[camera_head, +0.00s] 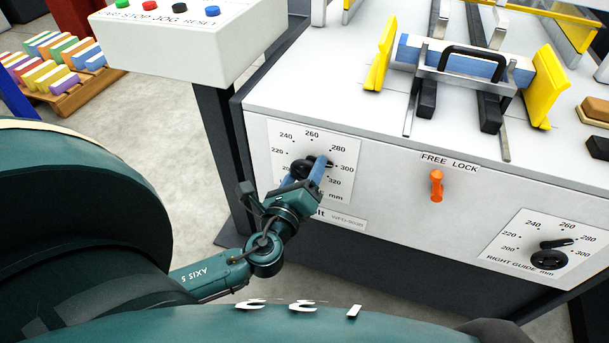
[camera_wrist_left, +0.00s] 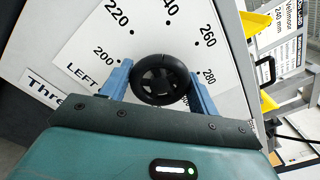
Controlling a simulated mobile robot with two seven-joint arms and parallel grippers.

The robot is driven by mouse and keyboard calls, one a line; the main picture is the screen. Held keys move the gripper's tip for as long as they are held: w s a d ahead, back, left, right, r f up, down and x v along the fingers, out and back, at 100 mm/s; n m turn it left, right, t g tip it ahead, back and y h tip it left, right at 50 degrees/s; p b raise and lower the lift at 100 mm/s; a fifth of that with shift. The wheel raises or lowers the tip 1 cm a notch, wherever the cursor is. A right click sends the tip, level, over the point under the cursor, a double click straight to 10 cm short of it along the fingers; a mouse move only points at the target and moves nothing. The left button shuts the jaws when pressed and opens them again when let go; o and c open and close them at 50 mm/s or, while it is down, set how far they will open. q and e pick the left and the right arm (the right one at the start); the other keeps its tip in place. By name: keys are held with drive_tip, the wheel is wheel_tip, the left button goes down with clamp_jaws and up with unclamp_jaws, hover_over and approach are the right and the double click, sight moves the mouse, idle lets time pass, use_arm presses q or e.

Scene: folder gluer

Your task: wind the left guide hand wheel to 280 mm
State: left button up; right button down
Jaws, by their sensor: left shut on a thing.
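The left guide hand wheel (camera_head: 301,167) is a black round wheel on the white dial plate (camera_head: 345,190) on the machine's front. In the left wrist view the wheel (camera_wrist_left: 160,80) sits between the two blue fingers of my left gripper (camera_wrist_left: 160,88), one on each side of its rim. My left gripper (camera_head: 304,174) is shut on the wheel and partly hides it in the head view. The dial plate (camera_wrist_left: 100,55) carries marks, with 200 to 280 readable in the wrist view. The wheel's pointer setting cannot be read surely. My right gripper is not in view.
An orange lever (camera_head: 437,186) under FREE LOCK hangs right of the dial. The right guide hand wheel (camera_head: 548,256) is at the lower right. Yellow guide plates (camera_head: 381,55) and a blue block (camera_head: 480,62) sit on top. A button box (camera_head: 180,45) overhangs at upper left.

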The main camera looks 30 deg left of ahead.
use_arm(q)
drive_tip(key=n+b, duration=0.1)
drive_tip(key=n, duration=0.2)
drive_tip(key=shift+n+b, duration=0.4)
drive_tip(key=n+b, duration=0.1)
drive_tip(key=n, duration=0.2)
drive_tip(key=shift+a, duration=0.1)
drive_tip(key=shift+r+n+b, duration=0.1)
drive_tip(key=shift+n+b, duration=0.3)
drive_tip(key=shift+n, duration=0.3)
use_arm(e)
drive_tip(key=shift+w+a+f+n+y, duration=0.1)
drive_tip(key=shift+w+a+f+n, duration=0.15)
drive_tip(key=shift+f, duration=0.3)
drive_tip(key=shift+w+a+f+n+y, duration=0.1)
drive_tip(key=shift+w+a+f+n, duration=0.15)
drive_tip(key=shift+f, duration=0.35)
drive_tip(key=shift+w+a+f+n+y, duration=0.1)
drive_tip(key=shift+w+a+f+n, duration=0.15)
drive_tip(key=shift+f, duration=0.3)
drive_tip(key=shift+s, duration=0.1)
use_arm(q)
drive_tip(key=o, duration=1)
drive_tip(key=shift+c, duration=0.2)
use_arm(e)
drive_tip(key=shift+f, duration=0.1)
